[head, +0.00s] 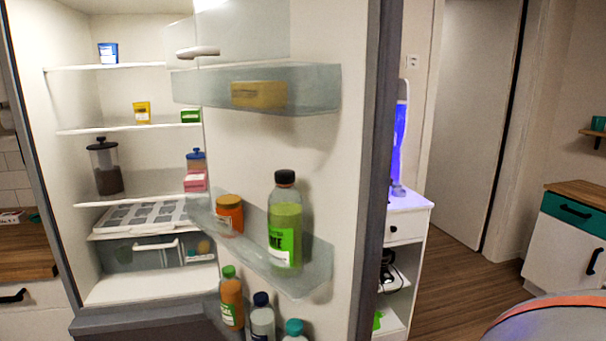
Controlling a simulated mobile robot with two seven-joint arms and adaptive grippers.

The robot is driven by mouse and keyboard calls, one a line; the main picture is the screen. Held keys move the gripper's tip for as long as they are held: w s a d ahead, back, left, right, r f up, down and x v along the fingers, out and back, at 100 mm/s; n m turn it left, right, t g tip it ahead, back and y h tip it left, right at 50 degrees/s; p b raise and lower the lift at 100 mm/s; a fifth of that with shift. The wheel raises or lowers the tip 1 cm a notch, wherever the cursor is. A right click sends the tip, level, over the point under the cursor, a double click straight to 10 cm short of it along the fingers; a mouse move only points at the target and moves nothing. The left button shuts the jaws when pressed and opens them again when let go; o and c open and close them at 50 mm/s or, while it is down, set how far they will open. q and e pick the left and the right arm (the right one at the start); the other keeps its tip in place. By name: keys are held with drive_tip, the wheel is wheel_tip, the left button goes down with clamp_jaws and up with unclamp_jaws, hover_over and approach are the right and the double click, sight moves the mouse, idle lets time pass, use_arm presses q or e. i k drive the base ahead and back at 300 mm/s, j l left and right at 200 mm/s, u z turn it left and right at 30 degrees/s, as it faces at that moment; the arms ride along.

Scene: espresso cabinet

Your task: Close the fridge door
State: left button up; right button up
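The fridge door (345,150) stands wide open, its inner side facing me, with a dark grey outer edge along its right. Its shelves hold a yellow box (259,95), an orange jar (229,214), a green bottle (285,222) with a black cap, and several bottles lower down. The open fridge interior (140,90) shows behind it on the left, with white shelves holding small boxes, a dark jar and a drawer. The outer handle of the door is hidden. Neither gripper is in view.
A white shelf unit (406,225) with a glowing blue lamp (400,140) stands right of the door. Open wooden floor (455,285) lies further right, before a cabinet (570,240). A wooden counter (25,250) is at the left. A rounded grey shape with an orange edge fills the bottom right corner.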

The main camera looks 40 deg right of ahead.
sight(338, 61)
drive_tip(key=k+l, duration=0.15)
drive_tip(key=l, duration=0.15)
drive_tip(key=k+l+u, duration=0.15)
drive_tip(key=l, duration=0.15)
drive_tip(key=k+l, duration=0.1)
drive_tip(key=l, duration=0.2)
drive_tip(key=l+u, duration=0.15)
drive_tip(key=l, duration=0.35)
drive_tip(key=k+l+u, duration=0.15)
drive_tip(key=l, duration=0.3)
drive_tip(key=i+l, duration=0.1)
drive_tip(key=l, duration=0.45)
drive_tip(key=i+l+u, duration=0.15)
drive_tip(key=l, duration=0.35)
drive_tip(key=i+l, duration=0.1)
drive_tip(key=l, duration=0.45)
drive_tip(key=k+l+u, duration=0.2)
drive_tip(key=u, duration=0.15)
drive_tip(key=k+l+u, duration=0.1)
drive_tip(key=u, duration=0.25)
drive_tip(key=k, duration=0.05)
